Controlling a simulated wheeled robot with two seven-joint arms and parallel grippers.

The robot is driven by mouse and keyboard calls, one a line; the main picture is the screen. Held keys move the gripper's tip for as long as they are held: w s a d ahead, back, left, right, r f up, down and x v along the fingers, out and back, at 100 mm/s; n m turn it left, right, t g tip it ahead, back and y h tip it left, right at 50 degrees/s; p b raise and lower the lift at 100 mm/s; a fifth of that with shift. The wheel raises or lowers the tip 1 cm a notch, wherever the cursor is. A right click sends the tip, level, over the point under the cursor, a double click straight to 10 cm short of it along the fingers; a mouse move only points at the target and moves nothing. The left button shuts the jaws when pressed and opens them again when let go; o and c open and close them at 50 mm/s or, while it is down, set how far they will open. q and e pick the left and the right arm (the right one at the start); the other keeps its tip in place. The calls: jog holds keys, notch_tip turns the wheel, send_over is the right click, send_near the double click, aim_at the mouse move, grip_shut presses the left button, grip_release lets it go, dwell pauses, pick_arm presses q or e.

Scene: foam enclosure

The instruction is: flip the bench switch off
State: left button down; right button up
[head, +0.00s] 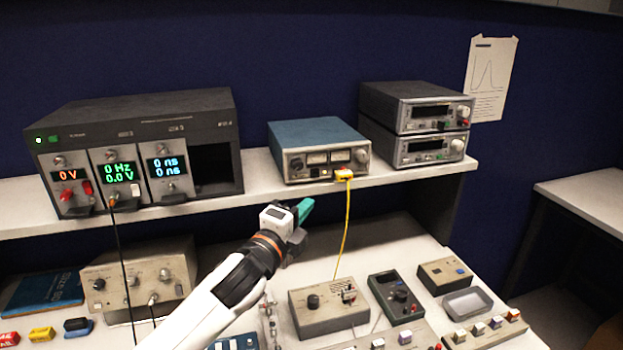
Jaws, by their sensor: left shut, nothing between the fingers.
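No part is plainly marked as the bench switch. A beige box (330,307) on the bench has a round dark knob and a small lever-like fitting (348,292); I cannot tell its position. The rack at the left also carries a small white part (136,189) that may be a switch. My left gripper (304,212), with teal fingertips, is shut and empty. In the picture it lies just below the shelf edge, under the blue instrument (318,148) and up and left of the beige box. My right gripper is not in view.
The rack (140,117) with lit displays and two stacked grey instruments (415,107) stand on the shelf. A yellow cable (346,220) hangs from the blue instrument behind the beige box. A dark meter (396,297) and a grey tray (467,303) lie to the right.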

aim_at(315, 174)
pick_arm(q)
jog(key=shift+w+d+r+p, duration=0.2)
jog(key=shift+w+p, duration=0.3)
jog(key=shift+w, duration=1)
jog(key=shift+w+d+r+p, duration=0.15)
jog(key=shift+w+d+p, duration=0.3)
jog(key=shift+w, duration=1.1)
jog(key=shift+w+d+r+p, duration=0.15)
jog(key=shift+w+p, duration=0.45)
jog(key=shift+w, duration=0.9)
